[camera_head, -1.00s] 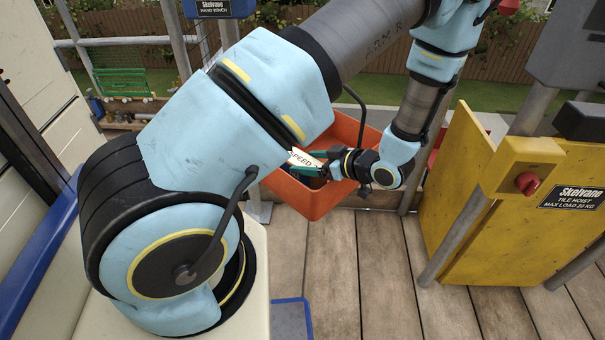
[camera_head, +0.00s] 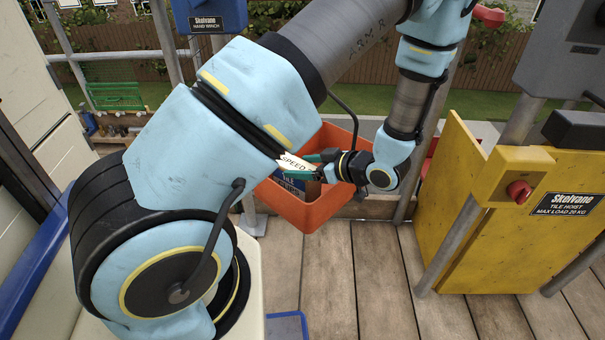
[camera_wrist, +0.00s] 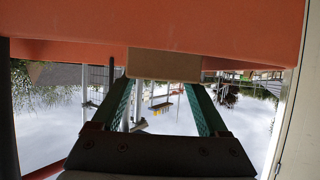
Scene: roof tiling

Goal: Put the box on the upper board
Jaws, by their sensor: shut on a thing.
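A small box (camera_head: 293,162) with a pale face lettered "SPEED" is at the fingers of my gripper (camera_head: 312,160), over the orange bin. My arm hides its left part. In the wrist view, the green fingers of my gripper (camera_wrist: 165,85) close on a plain tan face of the box (camera_wrist: 165,65). I cannot pick out the upper board in either view.
The orange bin (camera_head: 311,211) stands behind my arm, and its orange wall (camera_wrist: 90,55) fills the wrist view's top. A dark box lettered "TILE" (camera_head: 297,184) shows in it. A yellow tile hoist (camera_head: 450,235) stands right.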

